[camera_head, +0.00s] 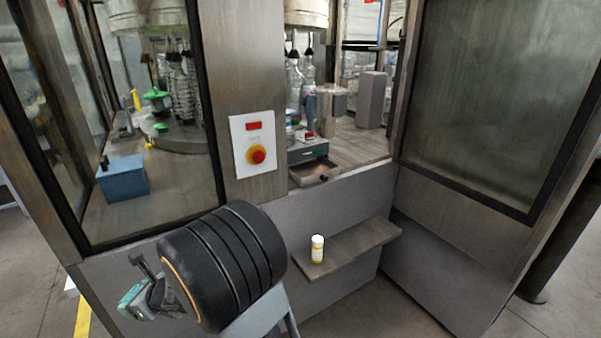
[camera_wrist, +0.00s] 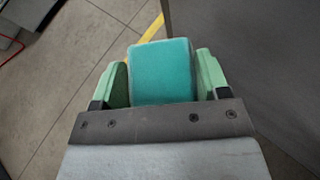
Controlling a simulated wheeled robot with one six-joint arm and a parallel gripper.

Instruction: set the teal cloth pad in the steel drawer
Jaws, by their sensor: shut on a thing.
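My gripper (camera_head: 136,299) is at the lower left in the head view, held off the front of the machine. In the wrist view its two green fingers are shut on the teal cloth pad (camera_wrist: 162,72), one on each side of it. In the head view the pad (camera_head: 130,296) is a small teal patch between the fingers. The steel drawer (camera_head: 318,172) stands pulled out under a small grey unit on the machine deck, up and to the right of my gripper. Its inside looks empty. My dark arm segment hides part of the machine front between them.
A white bottle with a yellow band (camera_head: 317,248) stands on a ledge (camera_head: 358,246) below the drawer. An open glazed door (camera_head: 500,100) stands at right. A blue box (camera_head: 122,178) sits behind the left glass.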

